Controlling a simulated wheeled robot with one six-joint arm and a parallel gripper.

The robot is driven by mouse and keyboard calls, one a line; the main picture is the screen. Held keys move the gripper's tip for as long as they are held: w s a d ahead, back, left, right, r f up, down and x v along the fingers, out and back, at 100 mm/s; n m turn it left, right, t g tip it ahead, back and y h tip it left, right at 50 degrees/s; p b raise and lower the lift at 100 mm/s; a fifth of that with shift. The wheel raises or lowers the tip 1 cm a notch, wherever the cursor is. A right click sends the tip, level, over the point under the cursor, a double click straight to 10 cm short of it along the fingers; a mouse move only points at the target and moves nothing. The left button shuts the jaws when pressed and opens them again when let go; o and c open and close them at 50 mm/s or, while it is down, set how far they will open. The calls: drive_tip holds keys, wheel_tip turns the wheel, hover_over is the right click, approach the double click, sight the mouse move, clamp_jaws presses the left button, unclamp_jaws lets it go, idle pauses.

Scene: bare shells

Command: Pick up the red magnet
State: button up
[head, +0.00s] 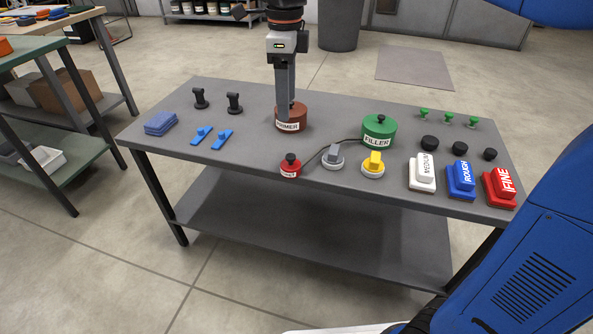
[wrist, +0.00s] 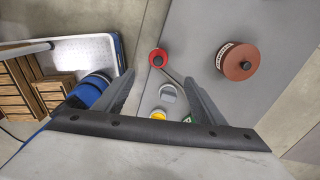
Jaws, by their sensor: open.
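A small round red piece with a black knob and a white label, which I take as the red magnet (head: 290,170), stands upright near the front edge of the grey table. In the wrist view the red magnet (wrist: 155,63) lies just beyond the gap between the fingertips, apart from them. My gripper (head: 284,112) points down over the table, open and empty. In the head view its fingers overlap the brown PRIMER tin (head: 292,125). In the wrist view that tin (wrist: 237,70) lies clear to the right of my gripper (wrist: 160,76).
Grey (head: 333,163) and yellow (head: 373,170) knobbed pieces on white bases stand right of the red magnet. A dark cord runs from beside it to the green FILLER tin (head: 379,133). Labelled sanding blocks (head: 461,178) stand at right.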

sight(291, 155)
wheel_tip(291, 155, down, 12)
drive_tip(key=shift+f, duration=0.15)
drive_tip(key=f, duration=0.4)
drive_tip(key=shift+s+d, duration=0.25)
drive_tip(key=shift+d, duration=0.05)
drive_tip(key=shift+f, duration=0.55)
drive_tip(key=shift+c, duration=0.4)
drive_tip(key=c, duration=1.4)
drive_tip(key=shift+r, duration=0.15)
